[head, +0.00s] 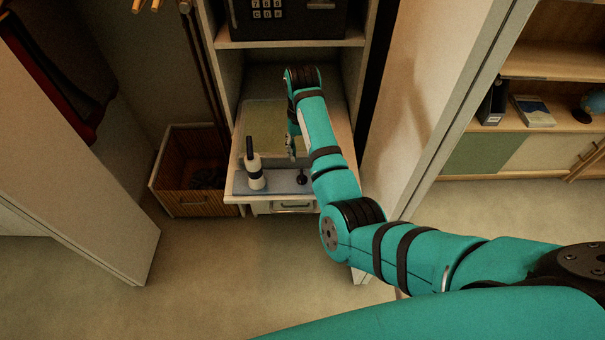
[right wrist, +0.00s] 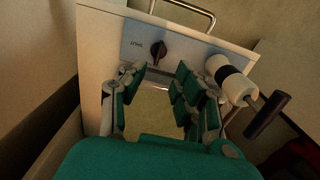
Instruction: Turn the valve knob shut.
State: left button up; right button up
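The valve knob is small and black; it stands on a blue-grey plate near the front of the pull-out board, in the head view (head: 302,177) and the right wrist view (right wrist: 158,50). Lettering that looks like "SHUT" is on the plate beside it. My right gripper (head: 291,147) is over the board, behind the knob in the head view. In the right wrist view its fingers (right wrist: 160,86) are spread apart with nothing between them. The knob is just beyond the fingertips, and I see no clear contact. My left gripper is not in view.
A metal pull (right wrist: 190,12) is at the board's front edge. Cabinet walls flank the board; a wooden crate (head: 184,202) is at left.

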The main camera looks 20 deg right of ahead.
aim_at(302, 178)
notch_tip(302, 178, down, 12)
jog(key=shift+w+f+b, duration=0.15)
jog(key=shift+b, duration=0.2)
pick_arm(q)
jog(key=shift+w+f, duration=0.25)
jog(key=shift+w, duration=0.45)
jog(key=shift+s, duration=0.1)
pick_arm(e)
grip_shut()
